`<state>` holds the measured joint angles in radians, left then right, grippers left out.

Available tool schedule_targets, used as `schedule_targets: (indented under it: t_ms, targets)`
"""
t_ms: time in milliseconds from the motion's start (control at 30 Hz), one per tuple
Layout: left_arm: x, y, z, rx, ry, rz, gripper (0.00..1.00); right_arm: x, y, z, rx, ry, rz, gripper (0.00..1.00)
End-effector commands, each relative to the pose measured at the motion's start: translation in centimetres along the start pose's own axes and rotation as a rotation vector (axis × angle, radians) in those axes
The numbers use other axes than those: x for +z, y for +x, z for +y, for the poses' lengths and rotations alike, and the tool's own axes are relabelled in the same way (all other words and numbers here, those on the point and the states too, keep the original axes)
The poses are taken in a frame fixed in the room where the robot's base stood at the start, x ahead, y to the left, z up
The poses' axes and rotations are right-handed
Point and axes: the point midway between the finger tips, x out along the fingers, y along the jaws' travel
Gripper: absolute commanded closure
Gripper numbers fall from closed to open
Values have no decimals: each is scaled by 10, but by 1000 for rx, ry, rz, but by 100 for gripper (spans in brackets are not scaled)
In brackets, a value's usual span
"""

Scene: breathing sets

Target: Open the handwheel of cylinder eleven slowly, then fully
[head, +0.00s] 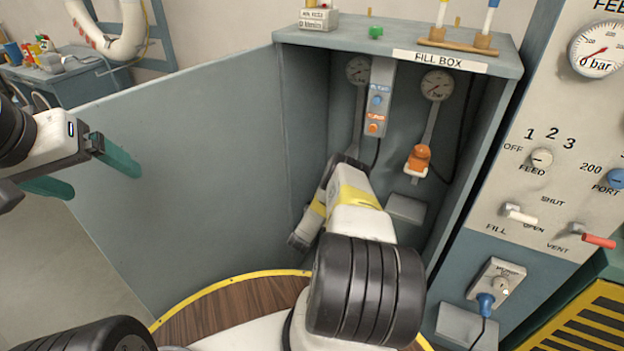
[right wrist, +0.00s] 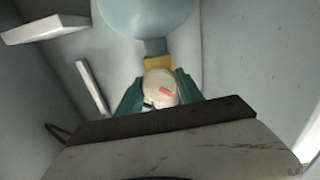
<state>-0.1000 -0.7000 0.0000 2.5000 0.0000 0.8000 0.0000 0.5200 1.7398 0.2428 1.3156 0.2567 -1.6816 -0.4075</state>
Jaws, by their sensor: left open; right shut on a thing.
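In the right wrist view, a pale round handwheel (right wrist: 155,80) with a red mark sits at a yellow collar (right wrist: 158,62) on a light blue-grey cylinder (right wrist: 143,18). The green fingers of my right gripper (right wrist: 160,94) are shut on the handwheel, one on each side. No cylinder number is readable. In the head view my right arm reaches into the open fill box (head: 398,55); its fingertips, the handwheel and the cylinder are hidden there. My left gripper (head: 105,181) is open and empty at the left, in front of the grey panel.
Two gauges (head: 437,85) and an orange fitting (head: 418,160) on a hose are inside the fill box. Its side walls are close to my right arm. A control panel (head: 545,130) with knobs and levers stands at the right. A cluttered blue bench (head: 75,95) is at the back left.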

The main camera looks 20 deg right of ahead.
Motion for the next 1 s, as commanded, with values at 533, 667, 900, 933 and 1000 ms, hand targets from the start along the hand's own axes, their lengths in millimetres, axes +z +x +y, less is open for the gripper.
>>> schedule_targets:
  t_ms: [533,667,900,933,1000]
  targets:
    - [0,0,0,0,0,0,12,2,-2,0,-2,-227,-6,97]
    - [0,0,0,0,0,0,12,3,-2,0,-1,-236,-7,97]
    - [0,0,0,0,0,0,12,3,-2,0,-1,-236,-8,97]
    - [0,0,0,0,0,0,12,3,-2,0,-1,-236,-8,97]
    - [0,0,0,0,0,0,12,3,-2,0,-1,-236,-8,54]
